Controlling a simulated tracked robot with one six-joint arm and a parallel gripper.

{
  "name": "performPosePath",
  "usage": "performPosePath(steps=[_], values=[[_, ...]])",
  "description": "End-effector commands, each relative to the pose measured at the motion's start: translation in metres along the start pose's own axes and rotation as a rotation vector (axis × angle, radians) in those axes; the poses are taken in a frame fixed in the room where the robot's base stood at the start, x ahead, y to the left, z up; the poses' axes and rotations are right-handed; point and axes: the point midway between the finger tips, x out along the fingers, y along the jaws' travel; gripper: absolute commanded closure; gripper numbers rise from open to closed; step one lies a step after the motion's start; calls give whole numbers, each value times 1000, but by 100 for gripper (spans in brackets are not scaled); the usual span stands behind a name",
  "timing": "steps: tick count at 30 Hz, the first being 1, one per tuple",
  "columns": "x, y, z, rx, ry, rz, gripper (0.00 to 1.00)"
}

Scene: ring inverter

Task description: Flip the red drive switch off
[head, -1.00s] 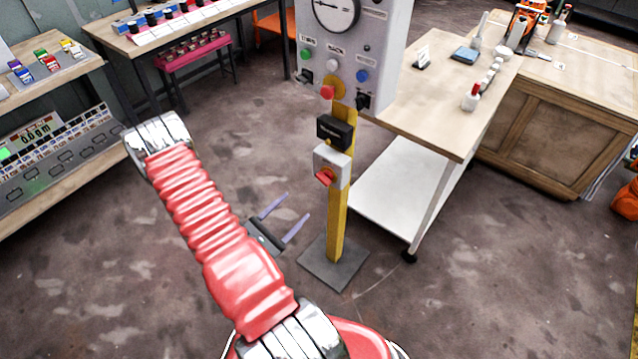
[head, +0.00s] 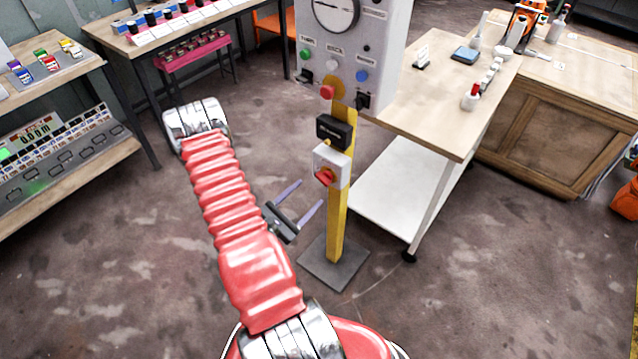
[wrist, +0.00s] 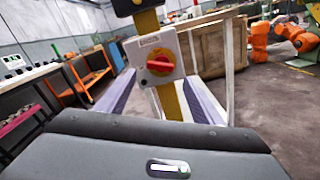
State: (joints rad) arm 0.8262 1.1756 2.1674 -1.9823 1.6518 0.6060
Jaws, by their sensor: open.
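The red drive switch (head: 325,177) is a red rotary handle on a pale grey box (head: 341,165), fixed to a yellow post (head: 337,225) below a black box. In the wrist view the red handle (wrist: 161,64) sits tilted on a yellow disc, on the box face. My gripper (head: 305,196) is open and empty, left of the post and a little lower than the switch. In the wrist view its two purple-grey fingers (wrist: 158,92) point toward the box, one on each side of the handle. They appear apart from it; the exact gap cannot be told.
A grey control panel (head: 345,50) with a dial and buttons tops the post, with a black box (head: 334,131) below it. A wooden-topped table (head: 440,110) with a white lower shelf stands close on the right. Floor left of the post is open.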

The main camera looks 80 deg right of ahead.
Motion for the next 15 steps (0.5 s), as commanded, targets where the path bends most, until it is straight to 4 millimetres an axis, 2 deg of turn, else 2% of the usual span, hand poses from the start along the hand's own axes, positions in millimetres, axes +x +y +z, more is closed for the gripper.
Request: performPosePath(steps=[15], values=[[61,-1,0,1,-2,-2,39]])
